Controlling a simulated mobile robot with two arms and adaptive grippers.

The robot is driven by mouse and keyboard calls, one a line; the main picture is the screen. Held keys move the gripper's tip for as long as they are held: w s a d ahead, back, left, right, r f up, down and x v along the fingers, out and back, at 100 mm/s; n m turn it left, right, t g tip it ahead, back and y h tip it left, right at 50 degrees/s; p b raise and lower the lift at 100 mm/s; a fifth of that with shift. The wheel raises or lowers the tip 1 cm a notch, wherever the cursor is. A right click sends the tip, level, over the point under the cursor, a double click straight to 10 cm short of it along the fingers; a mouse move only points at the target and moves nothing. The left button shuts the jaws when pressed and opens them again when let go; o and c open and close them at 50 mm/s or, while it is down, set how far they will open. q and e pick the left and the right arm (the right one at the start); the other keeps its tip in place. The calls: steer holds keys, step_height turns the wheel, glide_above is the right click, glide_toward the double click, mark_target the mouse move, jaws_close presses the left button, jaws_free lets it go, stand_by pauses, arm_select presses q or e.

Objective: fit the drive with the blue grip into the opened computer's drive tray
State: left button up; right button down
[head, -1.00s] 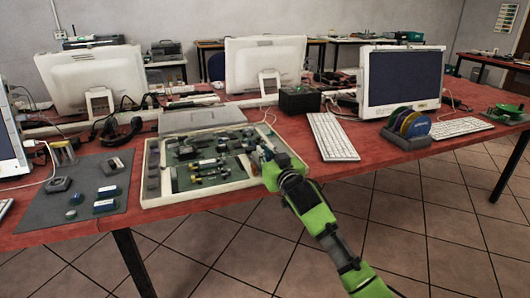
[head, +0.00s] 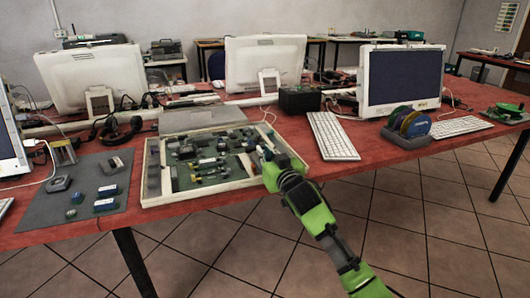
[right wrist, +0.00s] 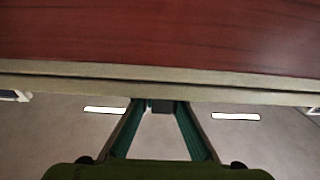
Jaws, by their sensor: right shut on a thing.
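The opened computer (head: 148,186) lies flat as a pale open case with a green board and several parts inside, near the table's front edge. My right gripper (head: 262,148) is at the case's right rim, its arm coming from the lower right. In the right wrist view its two fingers close on a small dark block (right wrist: 160,105), mostly hidden, so I cannot tell its full shape or any blue grip. Two small blue-sided parts (head: 107,191) lie on the grey mat at the left. I cannot make out the drive tray clearly. My left gripper is not in view.
The grey mat (head: 130,172) holds several small parts. A grey panel (head: 185,121) lies behind the case. A keyboard (head: 332,136), a black box (head: 299,100) and a rack of coloured discs (head: 410,124) stand to the right. Bare red table shows between keyboard and discs.

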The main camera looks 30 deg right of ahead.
steer(key=shift+f, duration=0.35)
stand_by(0.3)
steer(key=c, duration=2)
jaws_free()
steer(key=shift+c, duration=0.2)
steer(key=v, duration=1.2)
